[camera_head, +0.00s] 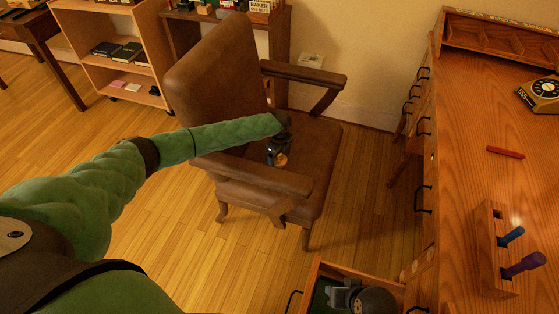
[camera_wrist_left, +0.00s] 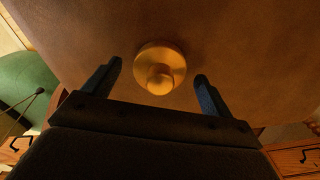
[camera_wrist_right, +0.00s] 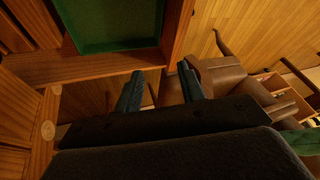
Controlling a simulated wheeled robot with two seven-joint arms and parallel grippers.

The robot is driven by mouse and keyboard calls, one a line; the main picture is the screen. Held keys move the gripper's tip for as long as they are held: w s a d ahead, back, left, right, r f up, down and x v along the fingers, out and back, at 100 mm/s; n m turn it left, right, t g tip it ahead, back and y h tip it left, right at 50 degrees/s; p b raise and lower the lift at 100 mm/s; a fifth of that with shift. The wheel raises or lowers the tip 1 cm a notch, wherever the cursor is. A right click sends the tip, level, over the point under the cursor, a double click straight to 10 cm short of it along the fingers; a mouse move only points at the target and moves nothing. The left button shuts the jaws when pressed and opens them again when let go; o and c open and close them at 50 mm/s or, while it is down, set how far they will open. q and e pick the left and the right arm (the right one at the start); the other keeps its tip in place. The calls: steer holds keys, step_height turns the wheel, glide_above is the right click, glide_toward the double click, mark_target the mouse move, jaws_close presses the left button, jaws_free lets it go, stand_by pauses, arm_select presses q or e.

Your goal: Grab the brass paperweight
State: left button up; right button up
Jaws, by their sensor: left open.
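The brass paperweight (camera_wrist_left: 160,68) is a round gold disc with a knob. It rests on the brown seat of the armchair (camera_head: 322,140). In the head view a bit of the paperweight (camera_head: 281,159) shows just below my left gripper (camera_head: 276,152), which hides the rest. In the left wrist view the open fingers stand on either side of the paperweight, with a gap to each; contact is not visible. My right gripper (camera_wrist_right: 160,85) is empty with its fingers apart, by the open desk drawer; it also shows low in the head view (camera_head: 345,292).
The armchair's armrests (camera_head: 250,175) flank the seat. The wooden desk (camera_head: 460,185) on the right carries a red stick (camera_head: 505,152), a wooden holder (camera_head: 490,250) and a rotary phone (camera_head: 541,94). A green-lined drawer (camera_wrist_right: 115,22) is pulled out. Shelves (camera_head: 115,50) stand behind; floor at left is clear.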

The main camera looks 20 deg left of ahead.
arm_select(q)
steer(key=c, duration=1.4)
steer(key=shift+c, duration=0.5)
steer(key=shift+r, duration=0.15)
